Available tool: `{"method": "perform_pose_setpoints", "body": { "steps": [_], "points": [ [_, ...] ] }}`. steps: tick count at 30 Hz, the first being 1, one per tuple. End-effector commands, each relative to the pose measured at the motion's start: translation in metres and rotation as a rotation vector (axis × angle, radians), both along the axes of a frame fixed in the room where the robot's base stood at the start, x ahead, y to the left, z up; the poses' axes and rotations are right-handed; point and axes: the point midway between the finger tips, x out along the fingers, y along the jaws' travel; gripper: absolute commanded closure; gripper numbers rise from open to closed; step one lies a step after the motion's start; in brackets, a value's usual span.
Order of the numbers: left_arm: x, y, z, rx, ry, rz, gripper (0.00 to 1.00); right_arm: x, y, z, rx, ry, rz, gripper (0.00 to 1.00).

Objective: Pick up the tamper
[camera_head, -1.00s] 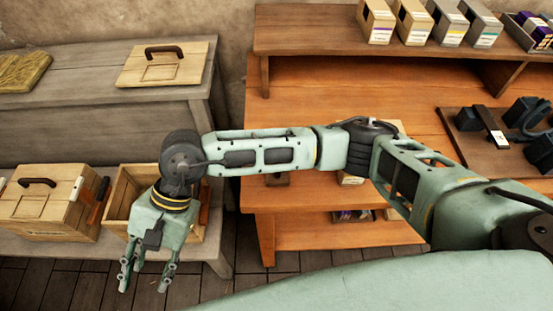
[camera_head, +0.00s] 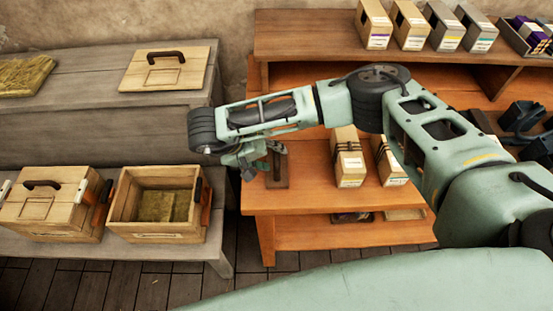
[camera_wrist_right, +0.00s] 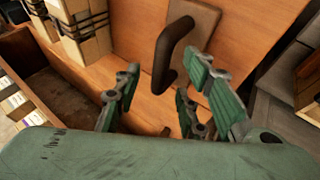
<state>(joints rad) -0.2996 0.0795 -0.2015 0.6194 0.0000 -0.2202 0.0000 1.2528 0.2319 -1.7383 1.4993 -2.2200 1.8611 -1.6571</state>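The tamper (camera_head: 278,182), a small brown plate with a dark curved handle, rests on the left end of the orange table's lower top. In the right wrist view its handle (camera_wrist_right: 171,52) stands up from the plate just beyond my fingers. My right gripper (camera_head: 245,160) is just left of the tamper in the head view, partly hidden behind its wrist. In the right wrist view the right gripper (camera_wrist_right: 165,100) has its fingers spread, with nothing between the tips. The fingers appear apart from the handle. My left gripper is not in view.
Strapped boxes (camera_head: 350,167) stand right of the tamper. An open wooden crate (camera_head: 157,238) with a straw-coloured block inside and a lidded crate (camera_head: 50,220) sit on the grey bench at left. A handled lid (camera_head: 165,68) lies above them. Boxes line the orange shelf.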

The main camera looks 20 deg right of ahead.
Motion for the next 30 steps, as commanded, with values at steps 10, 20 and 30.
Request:
{"method": "perform_pose_setpoints", "body": {
  "steps": [10, 20, 30],
  "points": [
    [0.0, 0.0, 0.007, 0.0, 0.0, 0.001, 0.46, 0.004, -0.012, -0.017, 0.002, 0.0, 0.001, 0.63],
    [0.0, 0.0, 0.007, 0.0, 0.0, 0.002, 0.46, 0.004, -0.011, -0.016, 0.002, 0.0, 0.001, 0.84],
    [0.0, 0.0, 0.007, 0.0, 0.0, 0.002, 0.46, 0.004, -0.011, -0.016, 0.003, 0.0, 0.001, 1.0]
  ]
}}
